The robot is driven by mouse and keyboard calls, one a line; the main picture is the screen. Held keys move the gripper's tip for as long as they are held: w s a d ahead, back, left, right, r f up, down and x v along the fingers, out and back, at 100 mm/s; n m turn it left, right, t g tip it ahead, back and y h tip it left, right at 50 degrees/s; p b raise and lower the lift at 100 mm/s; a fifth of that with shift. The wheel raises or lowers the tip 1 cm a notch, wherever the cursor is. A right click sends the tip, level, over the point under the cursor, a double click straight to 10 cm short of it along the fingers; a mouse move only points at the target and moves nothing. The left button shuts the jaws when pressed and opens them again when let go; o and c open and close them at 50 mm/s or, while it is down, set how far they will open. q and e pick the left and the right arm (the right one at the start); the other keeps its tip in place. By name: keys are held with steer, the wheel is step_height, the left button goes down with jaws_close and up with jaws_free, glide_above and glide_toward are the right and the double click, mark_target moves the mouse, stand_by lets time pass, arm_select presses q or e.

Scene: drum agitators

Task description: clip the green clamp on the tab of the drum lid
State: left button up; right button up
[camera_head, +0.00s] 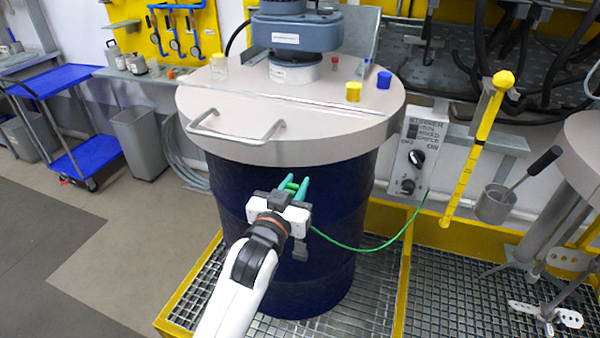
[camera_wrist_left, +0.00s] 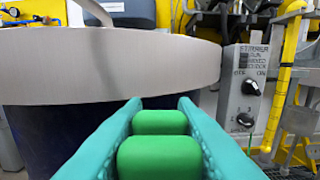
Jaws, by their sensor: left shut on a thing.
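The drum lid (camera_head: 340,110) is a thick pale disc on a dark blue drum (camera_head: 335,200). Its rim also fills the upper part of the left wrist view (camera_wrist_left: 150,65). A metal handle (camera_head: 235,133) stands at its front left; I cannot make out a separate tab. My left gripper (camera_head: 295,184) is in front of the drum, below the lid rim. Its teal fingers are shut on the green clamp (camera_wrist_left: 158,155), with a green part on each side of a gap. The clamp looks apart from the lid. My right gripper is not in view.
A green cable (camera_head: 375,248) runs from near my left gripper to the stirrer switch box (camera_head: 412,160) on the right. A motor (camera_head: 295,30) and small yellow and blue cups stand on the lid. A yellow rod (camera_head: 478,145) hangs at right.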

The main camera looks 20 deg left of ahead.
arm_select(q)
steer(key=s+p, duration=0.1)
steer(key=s, duration=0.6)
steer(key=shift+f, duration=0.15)
steer(key=shift+a, duration=0.1)
